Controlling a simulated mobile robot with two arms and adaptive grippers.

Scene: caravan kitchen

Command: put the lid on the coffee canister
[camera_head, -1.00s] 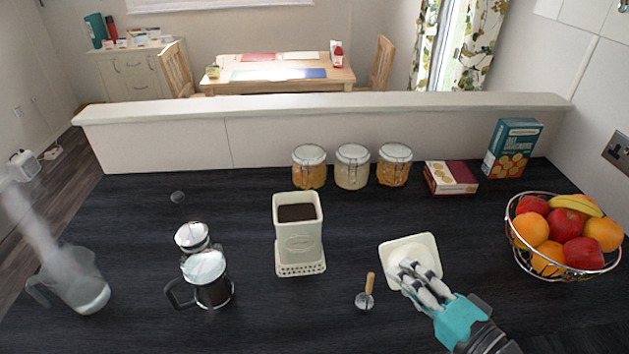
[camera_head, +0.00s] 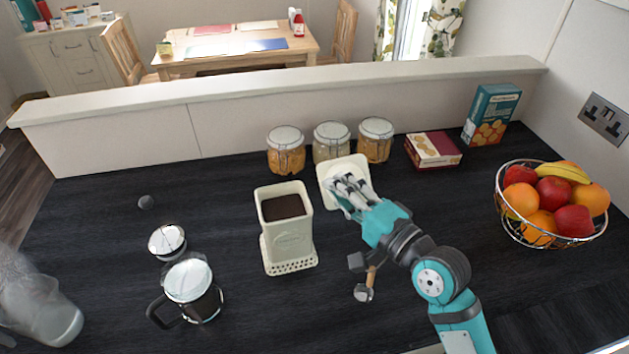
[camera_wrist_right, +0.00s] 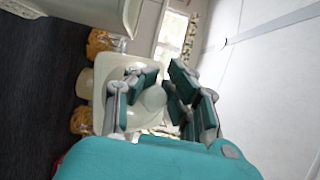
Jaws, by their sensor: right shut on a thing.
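The coffee canister (camera_head: 287,236) is a cream, square, open-topped box with dark coffee inside, upright on the counter in the head view. Its cream square lid (camera_head: 336,169) is held in my right gripper (camera_head: 350,190), to the right of the canister and apart from it. The lid appears raised, with its upper edge in front of the jars. In the right wrist view the lid (camera_wrist_right: 112,72) sits between the fingers of the gripper (camera_wrist_right: 150,100), which are closed around its knob. The canister's edge (camera_wrist_right: 95,10) shows at the top left there. My left gripper is not in view.
Three glass jars (camera_head: 331,141) stand behind, near the low wall. A red box (camera_head: 433,150), a blue biscuit box (camera_head: 492,114) and a fruit basket (camera_head: 551,203) are on the right. A French press (camera_head: 189,284) and a glass jug (camera_head: 40,305) are on the left. A scoop (camera_head: 364,292) lies near my arm.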

